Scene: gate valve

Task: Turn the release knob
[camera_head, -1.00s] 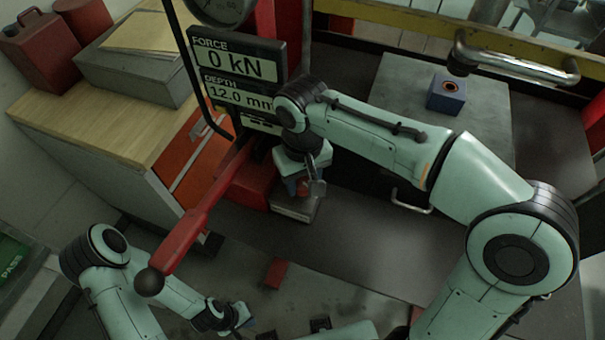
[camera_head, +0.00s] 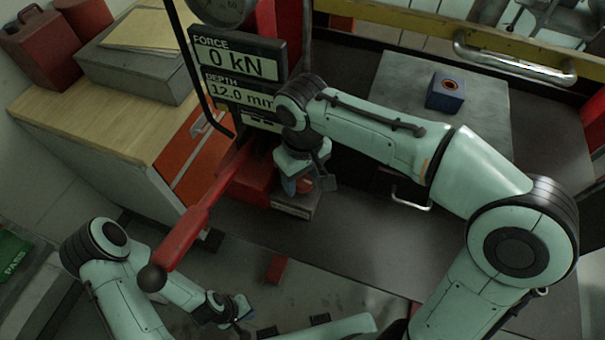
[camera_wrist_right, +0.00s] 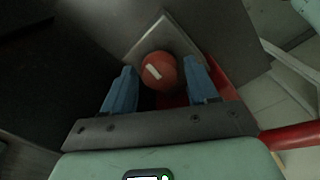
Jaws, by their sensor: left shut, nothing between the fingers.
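The release knob is a round red knob with a white mark (camera_wrist_right: 158,72), in front of a grey metal plate in the right wrist view. It also shows as a small red patch in the head view (camera_head: 304,185). My right gripper (camera_wrist_right: 160,66) has its two blue fingers apart, one on each side of the knob, with a narrow gap to it on both sides. In the head view the right gripper (camera_head: 296,182) is at the foot of the press, partly hidden by its own wrist. My left gripper (camera_head: 243,327) is shut and empty, low over the floor.
A long red lever (camera_head: 195,222) with a black ball end slopes down left of my right gripper. A display (camera_head: 236,62) reads 0 kN and 12.0 mm. A blue block (camera_head: 446,91) with a round hole sits on a grey plate (camera_head: 392,77) at right. A drawer cabinet (camera_head: 75,115) stands left.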

